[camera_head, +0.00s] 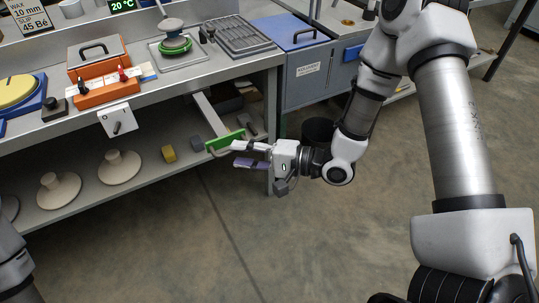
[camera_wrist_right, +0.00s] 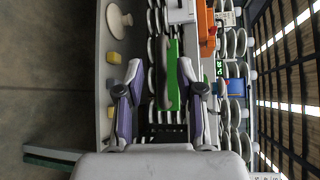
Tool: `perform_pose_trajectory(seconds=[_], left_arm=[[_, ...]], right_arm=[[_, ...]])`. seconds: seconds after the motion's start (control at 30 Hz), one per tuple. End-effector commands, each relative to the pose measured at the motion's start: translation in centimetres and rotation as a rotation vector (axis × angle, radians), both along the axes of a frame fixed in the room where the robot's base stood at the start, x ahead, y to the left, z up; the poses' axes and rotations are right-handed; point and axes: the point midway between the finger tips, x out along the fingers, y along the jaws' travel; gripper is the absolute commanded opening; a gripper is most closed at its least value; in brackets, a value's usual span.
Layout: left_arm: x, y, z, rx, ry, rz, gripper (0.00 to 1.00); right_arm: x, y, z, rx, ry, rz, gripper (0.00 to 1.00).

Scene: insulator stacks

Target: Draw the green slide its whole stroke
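The green slide (camera_head: 225,139) is a narrow drawer with a green front plate and a pale grey side (camera_head: 212,115), below the bench top at its right end. A grey bar handle (camera_head: 221,151) is on its front. My right gripper (camera_head: 236,155) is at the front from the right, its fingers apart. In the right wrist view, the green front (camera_wrist_right: 174,75) and dark handle (camera_wrist_right: 164,75) show between the open fingers (camera_wrist_right: 160,68), with gaps on both sides. I cannot tell whether the fingertips reach past the handle. My left gripper is out of view.
The bench top (camera_head: 190,84) carries an orange box (camera_head: 108,93), a grey rack (camera_head: 238,37) and other gear. Pale discs (camera_head: 119,167) and a yellow block (camera_head: 169,153) stand on the lower shelf. A blue-lidded cabinet (camera_head: 305,75) adjoins. The floor in front is clear.

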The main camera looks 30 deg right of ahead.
Motion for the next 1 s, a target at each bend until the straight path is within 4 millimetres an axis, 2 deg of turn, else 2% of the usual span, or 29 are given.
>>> perform_pose_trajectory(seconds=[0.2,0.5,0.73,1.0], left_arm=[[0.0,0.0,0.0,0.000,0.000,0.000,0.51],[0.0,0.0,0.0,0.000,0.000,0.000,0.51],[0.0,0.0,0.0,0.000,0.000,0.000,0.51],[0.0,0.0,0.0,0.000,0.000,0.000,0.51]], right_arm=[[-2.5,-3.0,0.7,0.008,0.000,-0.009,0.37],[-5.1,-5.8,1.2,0.007,-0.002,-0.006,0.37],[-6.0,-6.6,1.3,0.001,-0.001,0.000,0.37],[-6.1,-6.6,1.2,-0.001,0.001,0.001,0.37]])
